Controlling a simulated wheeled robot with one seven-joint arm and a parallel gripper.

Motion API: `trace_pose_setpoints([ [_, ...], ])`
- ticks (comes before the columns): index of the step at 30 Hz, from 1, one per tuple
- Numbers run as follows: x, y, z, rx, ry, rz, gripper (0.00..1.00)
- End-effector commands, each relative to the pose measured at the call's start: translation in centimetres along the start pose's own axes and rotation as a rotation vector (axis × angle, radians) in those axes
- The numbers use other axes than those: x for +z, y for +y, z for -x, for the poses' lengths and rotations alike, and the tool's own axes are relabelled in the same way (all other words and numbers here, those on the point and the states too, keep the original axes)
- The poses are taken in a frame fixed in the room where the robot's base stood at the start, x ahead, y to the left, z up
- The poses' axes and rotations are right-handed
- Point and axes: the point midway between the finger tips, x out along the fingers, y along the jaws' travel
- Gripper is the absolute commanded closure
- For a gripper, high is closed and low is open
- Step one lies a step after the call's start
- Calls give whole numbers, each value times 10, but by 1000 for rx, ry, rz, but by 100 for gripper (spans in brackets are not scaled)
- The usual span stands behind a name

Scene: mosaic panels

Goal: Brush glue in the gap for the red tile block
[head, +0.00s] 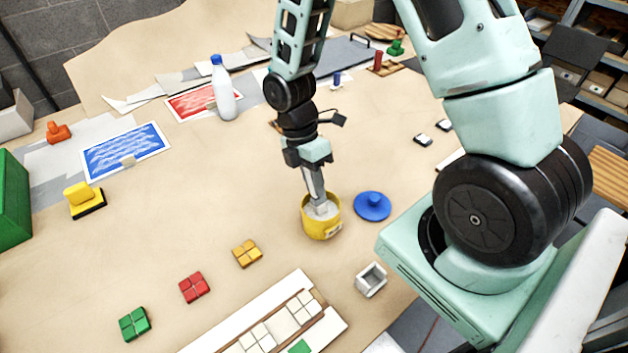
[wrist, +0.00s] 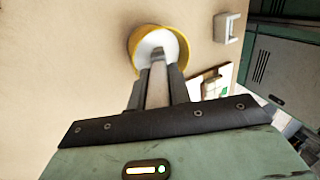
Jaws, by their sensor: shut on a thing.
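My gripper (head: 314,184) points down over the yellow glue pot (head: 322,229), shut on a pale brush handle (wrist: 158,84). The brush's lower end is inside the pot, at or in the white glue (wrist: 157,42); its bristles are hidden. The pot also shows in the wrist view (wrist: 183,43). The red tile block (head: 195,288) lies on the table to the lower left of the pot. The mosaic panel (head: 334,325) lies at the bottom, cut off by the picture edge. It carries white blocks, a green patch and brown bare strips; I cannot tell which gap is for red.
A blue lid (head: 373,206) and a small grey open box (head: 371,280) are right of the pot. Yellow (head: 247,253) and green (head: 134,323) tile blocks lie left of the panel. A white bottle (head: 223,88) stands behind. The table between is clear.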

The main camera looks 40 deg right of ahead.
Motion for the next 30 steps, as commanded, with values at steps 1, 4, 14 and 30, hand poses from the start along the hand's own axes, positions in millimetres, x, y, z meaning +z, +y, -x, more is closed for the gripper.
trace_pose_setpoints([
  [1,0,0,-2,-2,0,0,100],
  [4,0,0,-2,-2,0,0,100],
  [14,0,-7,18,-1,0,1,100],
  [30,0,-21,57,0,0,0,100],
])
